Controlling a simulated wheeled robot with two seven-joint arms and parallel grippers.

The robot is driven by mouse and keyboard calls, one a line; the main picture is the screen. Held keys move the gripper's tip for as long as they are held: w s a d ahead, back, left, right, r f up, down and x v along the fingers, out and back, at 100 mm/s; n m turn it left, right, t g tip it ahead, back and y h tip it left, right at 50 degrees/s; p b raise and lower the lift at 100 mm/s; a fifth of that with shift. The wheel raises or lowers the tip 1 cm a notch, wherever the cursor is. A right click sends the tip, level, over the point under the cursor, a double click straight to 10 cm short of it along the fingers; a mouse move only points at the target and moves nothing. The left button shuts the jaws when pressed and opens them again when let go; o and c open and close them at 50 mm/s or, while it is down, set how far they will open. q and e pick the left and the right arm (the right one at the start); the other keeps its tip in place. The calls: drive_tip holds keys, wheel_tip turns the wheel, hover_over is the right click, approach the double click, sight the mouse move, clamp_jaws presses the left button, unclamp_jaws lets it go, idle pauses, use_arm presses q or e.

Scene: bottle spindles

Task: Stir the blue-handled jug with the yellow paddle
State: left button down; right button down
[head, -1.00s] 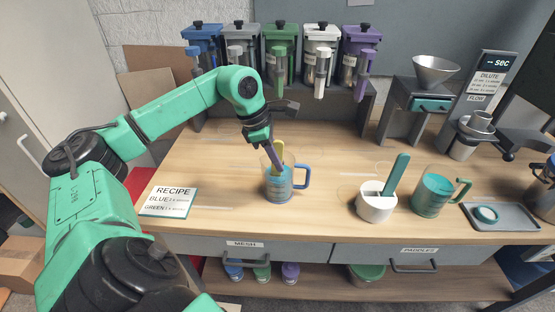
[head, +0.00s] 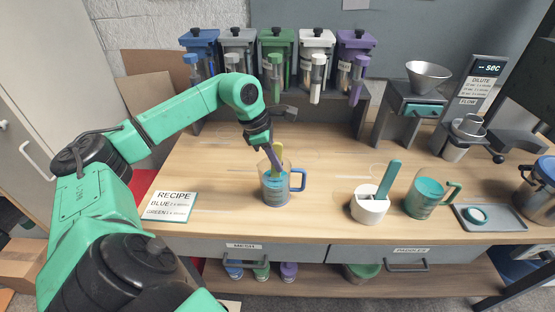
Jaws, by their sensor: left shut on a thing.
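The blue-handled jug (head: 276,189) stands on the table, left of the middle, with blue contents and its handle to the right. The yellow paddle (head: 279,150) stands tilted in the jug, its top showing above the rim and its lower end hidden by the jug and contents. My left gripper (head: 272,157) is over the jug, fingers pointing down, shut on the yellow paddle at the jug's mouth. My right gripper is not clearly in view; a dark gripper-like part at the right edge cannot be identified.
A white pot (head: 369,208) holds a teal paddle (head: 387,180). A green-handled jug (head: 427,195) stands right of it, beside a grey tray (head: 487,224). A recipe card (head: 170,206) lies at left. Dispensers (head: 275,50) line the back. Table space between jug and pot is clear.

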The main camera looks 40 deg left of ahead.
use_arm(q)
drive_tip(key=shift+s+a, duration=0.1)
drive_tip(key=shift+s, duration=0.05)
wheel_tip(320, 180, up, 12)
drive_tip(key=d+p, duration=0.1)
drive_tip(key=p, duration=0.9)
drive_tip(key=shift+s+d+r+p, duration=0.15)
drive_tip(key=shift+s+r+p, duration=0.05)
drive_tip(key=shift+s+p, duration=0.1)
drive_tip(key=shift+w, duration=0.1)
